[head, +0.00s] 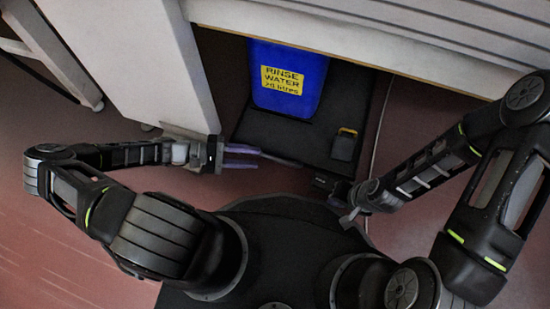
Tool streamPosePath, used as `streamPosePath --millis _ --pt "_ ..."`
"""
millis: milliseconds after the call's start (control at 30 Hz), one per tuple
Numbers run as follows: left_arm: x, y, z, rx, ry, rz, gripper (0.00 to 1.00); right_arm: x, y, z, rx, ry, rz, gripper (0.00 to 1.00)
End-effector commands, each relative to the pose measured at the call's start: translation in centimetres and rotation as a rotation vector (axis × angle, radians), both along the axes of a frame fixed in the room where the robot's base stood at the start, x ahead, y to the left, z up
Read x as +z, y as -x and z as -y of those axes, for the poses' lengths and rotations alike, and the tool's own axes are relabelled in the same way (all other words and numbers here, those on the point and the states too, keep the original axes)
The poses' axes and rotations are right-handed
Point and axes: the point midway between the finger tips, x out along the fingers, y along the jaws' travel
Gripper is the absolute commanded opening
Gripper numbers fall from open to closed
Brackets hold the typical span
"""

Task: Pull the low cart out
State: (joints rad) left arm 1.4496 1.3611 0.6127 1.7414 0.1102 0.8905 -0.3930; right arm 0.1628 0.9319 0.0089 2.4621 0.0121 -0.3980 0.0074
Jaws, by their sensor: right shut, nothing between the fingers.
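The low cart (262,128) is a flat black platform under the overhang of a pale housing, with its front part showing. A blue container (290,82) labelled "RINSE WATER 20 litres" stands on it. A small dark object with a yellow top (345,145) sits on its right side. My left gripper (258,157) is at the cart's front left, its two purple fingers apart. A thin grey bar lies just beyond the fingertips; I cannot tell whether they touch it. My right gripper (326,184) is shut and empty by the cart's front right edge, its fingers hard to make out.
A pale panel (140,60) stands left of the cart, and a slatted housing (400,35) hangs over its back. A thin pale cable (378,125) runs along the cart's right side. The reddish floor (70,250) is open at the left.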

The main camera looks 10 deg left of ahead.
Motion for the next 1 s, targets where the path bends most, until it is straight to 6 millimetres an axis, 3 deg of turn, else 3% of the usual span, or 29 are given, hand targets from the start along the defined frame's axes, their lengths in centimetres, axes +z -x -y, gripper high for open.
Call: streamPosePath --millis 533,900,1000 --pt "-1.6 -1.8 6.6 -0.002 0.001 0.001 0.36 -2.1 -0.3 0.1 -0.002 -0.004 0.002 0.00" --pt "-1.6 -1.9 7.2 -0.001 0.000 0.000 0.36 -2.1 -0.4 0.1 -0.003 -0.005 0.001 0.00" --pt "-1.6 -1.9 7.2 -0.001 0.000 0.000 0.28 -2.1 -0.4 0.1 -0.003 -0.005 0.001 0.00"
